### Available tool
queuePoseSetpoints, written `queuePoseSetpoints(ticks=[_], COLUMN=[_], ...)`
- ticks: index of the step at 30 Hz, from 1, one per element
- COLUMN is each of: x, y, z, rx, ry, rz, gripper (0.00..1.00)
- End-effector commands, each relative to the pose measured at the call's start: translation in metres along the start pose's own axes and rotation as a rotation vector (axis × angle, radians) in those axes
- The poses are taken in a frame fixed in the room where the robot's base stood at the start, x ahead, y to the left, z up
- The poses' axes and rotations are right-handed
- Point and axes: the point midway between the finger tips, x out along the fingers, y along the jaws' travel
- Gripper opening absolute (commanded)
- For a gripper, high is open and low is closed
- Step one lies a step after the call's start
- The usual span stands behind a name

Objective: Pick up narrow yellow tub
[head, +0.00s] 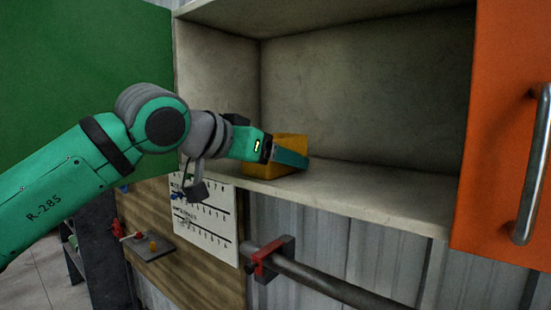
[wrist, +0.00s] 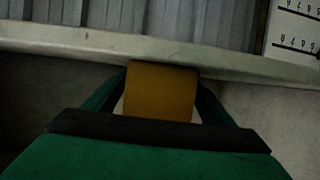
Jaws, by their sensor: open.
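The narrow yellow tub (head: 291,141) stands on the cabinet shelf (head: 356,196), near its left end and close to the front edge. My gripper (head: 290,158) reaches in from the left and hides part of the tub. In the wrist view the yellow tub (wrist: 161,92) lies between the two green fingers of my gripper (wrist: 161,98), with one finger on each side. The jaws are open. I cannot tell whether either finger touches the tub.
The cabinet's left wall (head: 218,90) is close to my arm. An orange door (head: 505,120) with a metal handle bounds the right side. The shelf right of the tub is clear. A grey pipe (head: 325,284) runs below.

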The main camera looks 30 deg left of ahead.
Motion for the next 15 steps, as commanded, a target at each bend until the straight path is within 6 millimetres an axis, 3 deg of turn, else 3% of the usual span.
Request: queuePoseSetpoints(ticks=[2,8,15], x=[0.0005,0.0008,0.0004], y=[0.0012,0.0020,0.0017], z=[-0.0003,-0.0005,-0.0006], rx=[0.001,0.001,0.001], ry=[0.000,0.000,0.001], rz=[0.002,0.003,0.003], gripper=[0.77,0.31,0.31])
